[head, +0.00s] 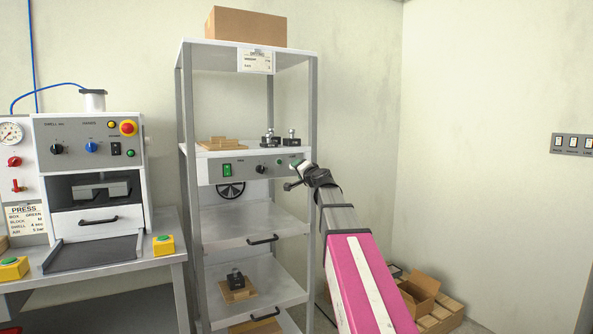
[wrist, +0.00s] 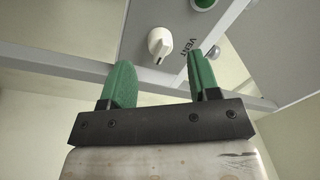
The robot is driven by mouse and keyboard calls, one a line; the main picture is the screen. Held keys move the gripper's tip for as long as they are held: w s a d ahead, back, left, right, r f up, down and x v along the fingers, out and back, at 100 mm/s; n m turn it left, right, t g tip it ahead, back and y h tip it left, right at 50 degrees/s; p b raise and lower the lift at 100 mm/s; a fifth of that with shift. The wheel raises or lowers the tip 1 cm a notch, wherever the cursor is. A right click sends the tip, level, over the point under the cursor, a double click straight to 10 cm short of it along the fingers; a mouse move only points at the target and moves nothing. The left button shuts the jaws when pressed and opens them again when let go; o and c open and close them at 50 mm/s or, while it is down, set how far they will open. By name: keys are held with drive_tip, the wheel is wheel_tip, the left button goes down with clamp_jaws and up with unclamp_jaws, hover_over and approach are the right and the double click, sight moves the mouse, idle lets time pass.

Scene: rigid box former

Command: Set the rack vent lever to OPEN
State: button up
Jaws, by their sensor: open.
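In the wrist view a white knob-like lever (wrist: 160,42) with a pointed end sits on the grey rack panel (wrist: 135,42), beside the printed word VENT. Its pointed end faces down in the picture. My gripper (wrist: 159,60) is open, with one green finger on each side of the lever in the picture. Whether the fingers reach around the lever or stop short of it I cannot tell. In the head view my gripper (head: 292,175) is at the right end of the rack's control panel (head: 213,174). The lever cannot be made out there. No OPEN mark is legible.
The rack (head: 187,110) has posts close to my gripper. Small fixtures (head: 270,139) stand on the shelf above. A press (head: 95,180) stands left; cardboard boxes (head: 422,288) lie low at right.

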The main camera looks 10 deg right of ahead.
drive_tip(key=v, duration=0.7)
drive_tip(key=shift+s, duration=0.15)
drive_tip(key=s+a+f+n+g, duration=0.2)
drive_tip(key=s+f+g, duration=0.1)
drive_tip(key=f, duration=0.8)
drive_tip(key=s+a+f+n+g+h, duration=0.1)
drive_tip(key=s+a+f+g, duration=0.15)
drive_tip(key=f, duration=0.85)
drive_tip(key=s+a+f+n+g, duration=0.1)
drive_tip(key=s+f+n+g, duration=0.2)
drive_tip(key=f, duration=0.8)
drive_tip(key=s+d+f+n+g+h, duration=0.1)
drive_tip(key=s+f+g+h, duration=0.3)
drive_tip(key=s+f+g, duration=0.5)
drive_tip(key=s+d+f, duration=0.1)
drive_tip(key=s+f, duration=0.8)
drive_tip(key=f, duration=0.3)
drive_tip(key=shift+d+n+h, duration=0.2)
drive_tip(key=shift+n+h, duration=0.2)
